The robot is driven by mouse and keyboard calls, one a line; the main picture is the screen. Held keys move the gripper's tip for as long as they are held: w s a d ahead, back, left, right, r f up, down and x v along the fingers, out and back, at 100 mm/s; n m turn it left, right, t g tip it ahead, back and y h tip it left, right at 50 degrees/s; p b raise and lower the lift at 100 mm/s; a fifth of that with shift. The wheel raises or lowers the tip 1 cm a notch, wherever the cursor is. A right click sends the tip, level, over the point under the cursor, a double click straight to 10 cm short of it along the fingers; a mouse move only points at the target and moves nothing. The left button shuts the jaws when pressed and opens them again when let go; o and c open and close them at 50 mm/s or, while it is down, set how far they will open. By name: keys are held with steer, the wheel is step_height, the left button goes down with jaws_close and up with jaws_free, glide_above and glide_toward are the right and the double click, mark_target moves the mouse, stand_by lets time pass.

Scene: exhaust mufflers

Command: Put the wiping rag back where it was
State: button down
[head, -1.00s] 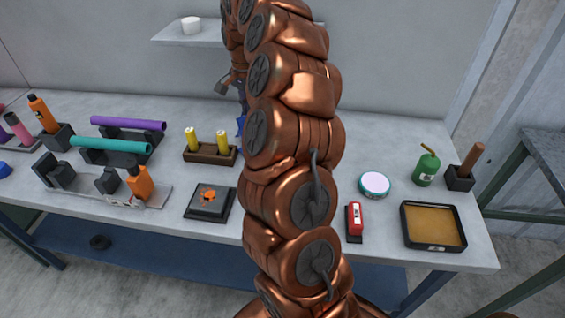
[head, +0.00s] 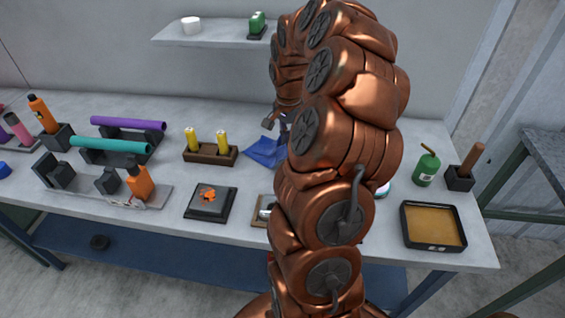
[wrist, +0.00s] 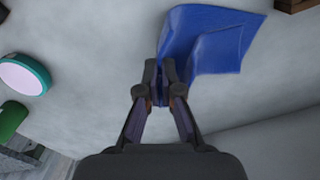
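The wiping rag, a blue cloth, shows in the wrist view (wrist: 215,42) beyond my fingertips and in the head view (head: 264,152) left of my arm, right of the yellow cylinders. My gripper (wrist: 161,76) has its fingertips close together on the near edge of the rag, with blue cloth between the fingers. The rag spreads out from the fingertips with a fold. I cannot tell whether it touches the tabletop or hangs just above it. In the head view my arm hides most of the gripper and part of the rag.
Left of the rag is a brown holder (head: 210,157) with two yellow cylinders. A black pad (head: 209,203) with an orange item lies in front. A round green-rimmed tin (wrist: 24,75) and a green can (head: 427,168) are to the right. A wall shelf (head: 223,37) is behind.

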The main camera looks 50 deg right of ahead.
steer(key=s+d+f, duration=0.1)
steer(key=s+f, duration=0.3)
steer(key=s, duration=0.1)
steer(key=s+d+f, duration=0.1)
steer(key=s+f, duration=0.1)
steer(key=shift+s+d+f, duration=0.25)
steer(key=shift+d, duration=0.1)
steer(key=c, duration=0.9)
jaws_free()
steer(key=shift+s+d+r+b, duration=0.15)
steer(key=shift+s+r+b, duration=0.15)
steer(key=shift+r, duration=0.4)
steer(key=shift+s+d+r+b, duration=0.1)
steer(key=shift+s+r+b, duration=0.15)
steer(key=shift+r, duration=0.45)
steer(key=s+r, duration=0.1)
steer(key=r, duration=0.1)
steer(key=s+r, duration=0.1)
steer(key=r, duration=0.1)
steer(key=d+r, duration=0.1)
steer(key=r, duration=0.2)
steer(key=shift+s+r+b, duration=0.1)
steer(key=shift+s+b, duration=0.2)
steer(key=shift+s, duration=0.1)
